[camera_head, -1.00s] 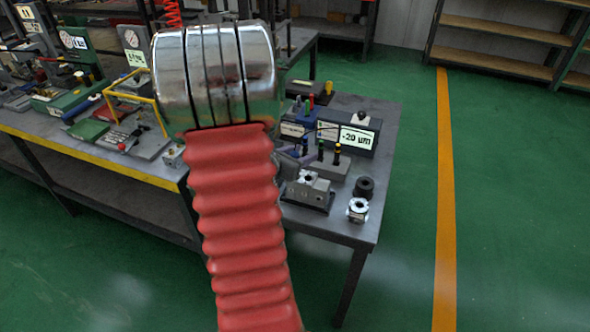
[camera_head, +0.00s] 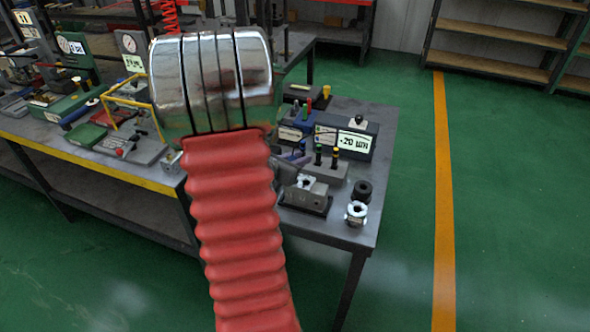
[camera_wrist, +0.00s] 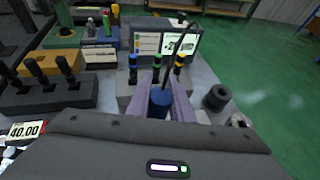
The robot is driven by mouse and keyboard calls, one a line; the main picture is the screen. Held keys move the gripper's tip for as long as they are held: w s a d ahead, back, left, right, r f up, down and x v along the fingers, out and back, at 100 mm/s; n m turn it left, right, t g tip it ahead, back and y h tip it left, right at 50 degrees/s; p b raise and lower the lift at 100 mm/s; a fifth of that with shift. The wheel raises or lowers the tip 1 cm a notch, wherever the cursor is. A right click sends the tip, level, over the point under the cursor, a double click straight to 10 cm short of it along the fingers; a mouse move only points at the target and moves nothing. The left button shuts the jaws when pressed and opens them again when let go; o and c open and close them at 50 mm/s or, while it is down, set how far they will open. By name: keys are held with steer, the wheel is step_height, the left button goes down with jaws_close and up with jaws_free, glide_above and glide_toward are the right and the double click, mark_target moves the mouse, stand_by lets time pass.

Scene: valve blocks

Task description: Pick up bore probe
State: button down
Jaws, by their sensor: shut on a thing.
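The bore probe shows in the wrist view as a blue cylinder (camera_wrist: 160,99) with a thin black cable rising from its top. My gripper (camera_wrist: 166,92) has its two purple fingers on either side of the probe and is shut on it. The probe's lower end is hidden behind the gripper body. In the head view my gripper (camera_head: 294,159) is small and mostly covered by my arm, and I cannot make out the probe there. A gauge readout box (camera_head: 346,138) with a lit screen stands at the back of the table; it also shows in the wrist view (camera_wrist: 165,36).
On the dark table (camera_head: 345,236), a grey block with colour-topped pins (camera_head: 326,172) stands before the readout. A metal valve block (camera_head: 306,196), a black ring (camera_head: 362,190) and a silver fitting (camera_head: 356,213) are near the right edge. Green floor lies beyond.

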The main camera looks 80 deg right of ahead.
steer(key=shift+r, duration=0.2)
step_height(320, 180, up, 10)
steer(key=shift+f, duration=0.15)
stand_by(0.4)
steer(key=shift+w, duration=0.1)
stand_by(0.4)
